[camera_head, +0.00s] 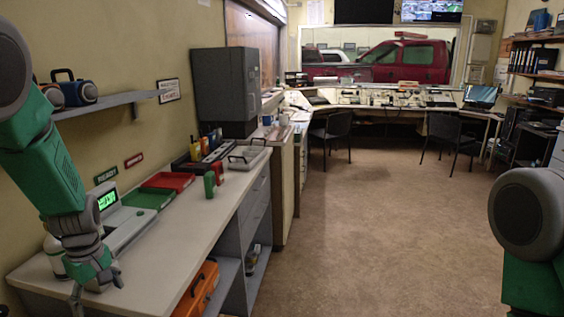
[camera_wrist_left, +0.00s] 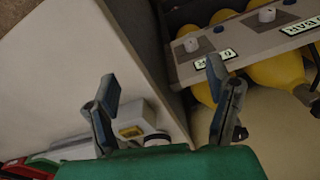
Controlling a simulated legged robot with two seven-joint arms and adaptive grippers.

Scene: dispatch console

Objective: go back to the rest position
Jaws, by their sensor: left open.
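My left gripper (camera_head: 97,286) hangs at the near left end of the long counter (camera_head: 205,220) in the head view, its fingers pointing down. In the left wrist view the two fingers of this gripper (camera_wrist_left: 160,85) stand wide apart, with nothing held between them. A pale surface and a small grey device with a yellow part (camera_wrist_left: 135,118) lie beyond the fingers. Only a green and grey part of my right arm shows at the right edge of the head view; its gripper is outside the picture.
A red tray (camera_head: 168,181) and a green tray (camera_head: 148,199) lie on the counter beside a device with a lit green screen (camera_head: 107,200). A wall shelf (camera_head: 110,104) holds radios above. An orange case (camera_head: 197,290) sits below the counter. The floor (camera_head: 390,220) ahead is clear.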

